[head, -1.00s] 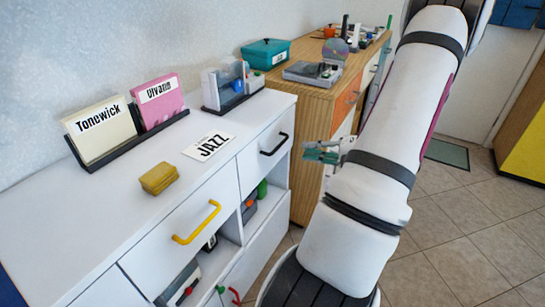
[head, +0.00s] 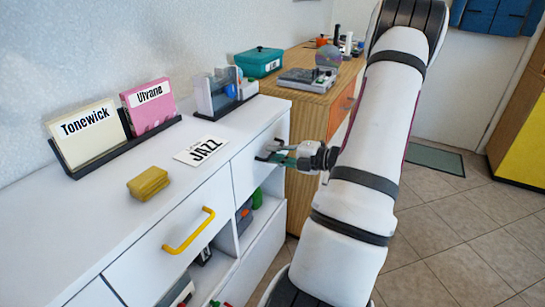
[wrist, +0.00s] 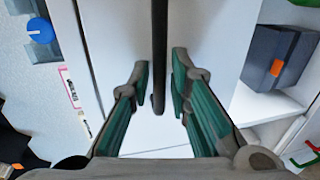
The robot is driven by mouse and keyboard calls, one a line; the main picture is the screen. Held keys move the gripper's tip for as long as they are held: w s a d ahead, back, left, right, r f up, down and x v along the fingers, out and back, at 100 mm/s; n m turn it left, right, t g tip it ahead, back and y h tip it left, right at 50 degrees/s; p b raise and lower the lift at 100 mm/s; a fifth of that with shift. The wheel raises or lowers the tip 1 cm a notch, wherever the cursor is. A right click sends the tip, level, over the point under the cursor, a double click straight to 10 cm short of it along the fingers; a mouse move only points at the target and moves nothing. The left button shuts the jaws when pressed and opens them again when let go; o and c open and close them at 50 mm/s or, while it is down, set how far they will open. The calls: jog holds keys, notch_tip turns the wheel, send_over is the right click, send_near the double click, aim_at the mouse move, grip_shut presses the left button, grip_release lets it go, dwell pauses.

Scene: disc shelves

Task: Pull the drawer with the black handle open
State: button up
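The black handle (head: 268,150) is a dark bar on the front of the far white drawer (head: 245,168), which is shut. My gripper (head: 272,153) is at this handle in the head view and hides part of it. In the wrist view the black handle (wrist: 160,50) runs down the middle between the two green-padded fingers of my gripper (wrist: 160,92). The fingers are apart, with a gap on each side of the bar.
A yellow handle (head: 189,231) is on the nearer drawer. Open shelf bays below hold a dark box (wrist: 282,55). On the cabinet top are a JAZZ card (head: 203,150), a yellow block (head: 148,183) and a clear organiser (head: 226,91). A wooden cabinet (head: 309,125) stands beyond.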

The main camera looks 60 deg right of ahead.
jog(key=shift+w+f, duration=0.1)
jog(key=shift+w, duration=0.35)
grip_shut()
jog(key=f+p+v, duration=0.1)
jog(key=p+v, duration=0.3)
jog(key=v, duration=0.5)
jog(key=f+p+v, duration=0.2)
jog(key=p+v, duration=0.2)
jog(key=v, duration=0.5)
jog(key=s+f+p+v, duration=0.1)
jog(key=p+v, duration=0.3)
jog(key=v, duration=0.5)
jog(key=shift+d+f, duration=0.15)
jog(key=shift+f, duration=0.65)
grip_release()
